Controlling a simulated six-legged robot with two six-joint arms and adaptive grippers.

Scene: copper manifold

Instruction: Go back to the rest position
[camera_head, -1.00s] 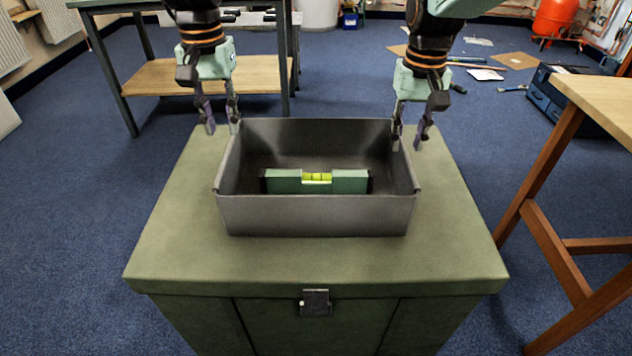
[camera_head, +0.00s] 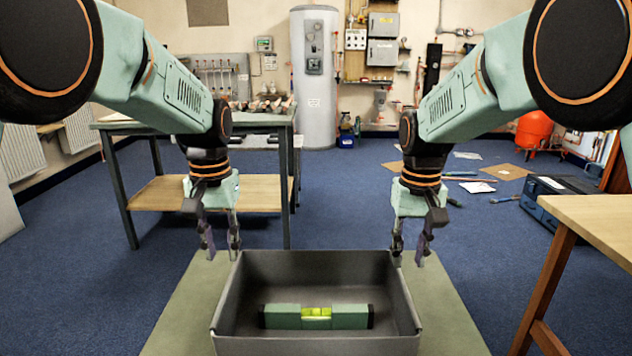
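My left gripper (camera_head: 221,250) hangs pointing down at the far left corner of a grey open bin (camera_head: 317,346). Its two fingers are apart with nothing between them. My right gripper (camera_head: 410,256) hangs pointing down at the bin's far right corner, fingers apart and empty. A green spirit level (camera_head: 345,317) with a yellow-green vial lies inside the bin, clear of both grippers.
A wooden table (camera_head: 585,222) is at the right, and a workbench (camera_head: 150,190) with a lower shelf is at the back left. A blue toolbox (camera_head: 560,205) and papers lie on the blue floor.

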